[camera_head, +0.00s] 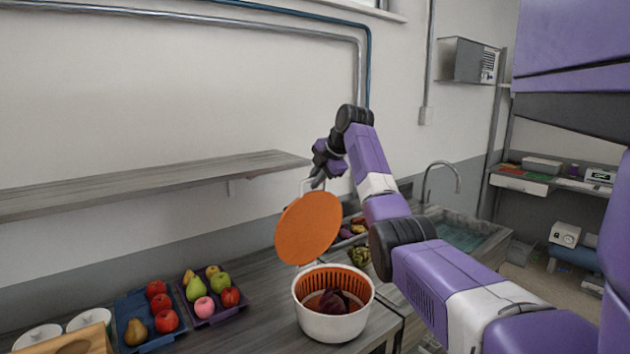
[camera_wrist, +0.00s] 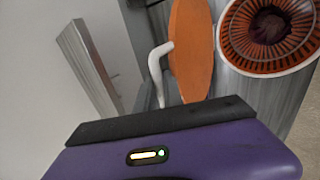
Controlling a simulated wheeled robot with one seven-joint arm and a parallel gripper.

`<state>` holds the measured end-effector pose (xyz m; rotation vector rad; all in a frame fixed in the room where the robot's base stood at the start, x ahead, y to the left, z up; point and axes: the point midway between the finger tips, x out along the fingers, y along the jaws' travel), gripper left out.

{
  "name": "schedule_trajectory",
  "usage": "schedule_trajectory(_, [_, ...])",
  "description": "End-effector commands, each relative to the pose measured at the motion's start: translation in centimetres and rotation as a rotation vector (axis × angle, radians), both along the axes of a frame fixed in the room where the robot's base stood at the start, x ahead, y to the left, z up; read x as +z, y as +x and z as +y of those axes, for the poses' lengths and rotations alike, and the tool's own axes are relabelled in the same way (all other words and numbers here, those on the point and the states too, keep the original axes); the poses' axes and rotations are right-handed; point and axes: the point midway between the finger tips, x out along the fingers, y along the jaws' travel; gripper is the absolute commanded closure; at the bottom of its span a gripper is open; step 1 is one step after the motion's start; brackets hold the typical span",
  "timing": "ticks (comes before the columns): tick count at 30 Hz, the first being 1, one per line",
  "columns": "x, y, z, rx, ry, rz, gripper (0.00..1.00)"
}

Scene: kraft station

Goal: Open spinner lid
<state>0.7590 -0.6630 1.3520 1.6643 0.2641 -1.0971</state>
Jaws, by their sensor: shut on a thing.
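The spinner is a white bowl (camera_head: 333,326) with an orange slotted basket (camera_head: 303,288), and dark red leaves (camera_head: 333,302) lie inside. Its round orange lid (camera_head: 308,228) stands raised and tilted steeply above the left rear of the bowl, leaving the top open. My gripper (camera_head: 317,181) is at the lid's upper edge, shut on its white handle (camera_head: 302,186); the fingertips are small and partly hidden. The wrist view shows the lid (camera_wrist: 191,48) nearly edge-on, the curved white handle (camera_wrist: 157,72) and the open basket (camera_wrist: 240,42).
A blue tray (camera_head: 127,305) and a purple tray (camera_head: 241,301) of fruit stand left on the grey counter. White bowls (camera_head: 38,337) and a wooden board (camera_head: 62,342) are at far left. A shelf (camera_head: 150,182) juts from the wall. A sink (camera_head: 455,235) lies behind my arm.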

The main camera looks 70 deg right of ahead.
Motion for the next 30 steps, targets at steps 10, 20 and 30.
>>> schedule_trajectory(10, [-0.4,0.0,0.1,0.0,0.006,0.004,0.68])
schedule_trajectory(20, [-0.4,-0.2,0.1,0.0,0.006,0.004,0.68])
schedule_trajectory(30, [3.4,-2.8,1.7,-0.001,-0.001,-0.001,0.68])
